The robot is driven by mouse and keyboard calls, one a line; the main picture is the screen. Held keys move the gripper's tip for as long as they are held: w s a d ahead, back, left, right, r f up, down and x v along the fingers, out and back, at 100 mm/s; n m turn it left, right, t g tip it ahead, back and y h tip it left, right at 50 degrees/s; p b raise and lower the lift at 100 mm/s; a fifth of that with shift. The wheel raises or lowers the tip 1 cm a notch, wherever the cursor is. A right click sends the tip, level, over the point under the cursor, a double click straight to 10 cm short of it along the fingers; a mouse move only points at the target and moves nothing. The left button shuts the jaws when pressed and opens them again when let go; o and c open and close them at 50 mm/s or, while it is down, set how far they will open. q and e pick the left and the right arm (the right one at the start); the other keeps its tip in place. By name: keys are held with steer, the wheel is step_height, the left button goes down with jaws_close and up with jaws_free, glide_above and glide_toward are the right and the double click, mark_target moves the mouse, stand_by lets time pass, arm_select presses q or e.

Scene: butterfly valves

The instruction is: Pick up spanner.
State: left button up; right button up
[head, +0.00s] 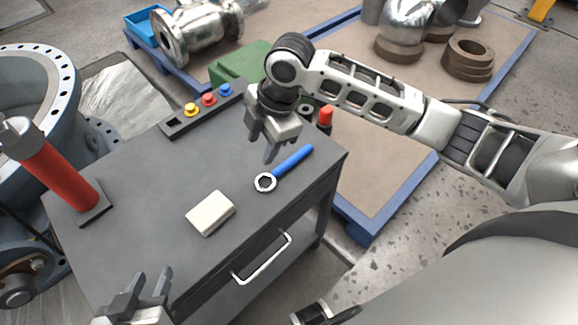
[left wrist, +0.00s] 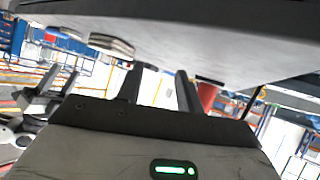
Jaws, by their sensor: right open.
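The spanner (head: 291,161) lies on the dark top of the cart (head: 150,190). It has a blue handle and a silver ring end, which points toward the lower left. My right gripper (head: 270,157) is above the cart top, just up and left of the spanner, with its fingers pointing down. It is open and appears apart from the spanner. My left gripper (head: 142,284) is at the cart's near left edge, open and empty. Its two separated fingers also show in the left wrist view (left wrist: 158,90).
A cream block (head: 210,213) lies left of the spanner. A red cylinder on a dark base (head: 62,172) stands at the left. A strip with yellow, red and blue knobs (head: 205,107) and a red-topped item (head: 325,116) are at the back.

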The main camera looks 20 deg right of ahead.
mark_target(295, 156)
steer(key=w+d+r+n+g+h+b, duration=0.1)
steer(key=d+r+n+g+h, duration=0.15)
steer(key=d+r, duration=0.45)
steer(key=shift+t, duration=0.45)
steer(key=f+b, duration=0.1)
steer(key=f, duration=0.4)
steer(key=f+b, duration=0.1)
steer(key=f, duration=0.4)
steer(key=f+b, duration=0.1)
steer(key=f, duration=0.5)
steer(key=shift+w+d, duration=0.15)
steer(key=shift+d, duration=0.2)
jaws_close()
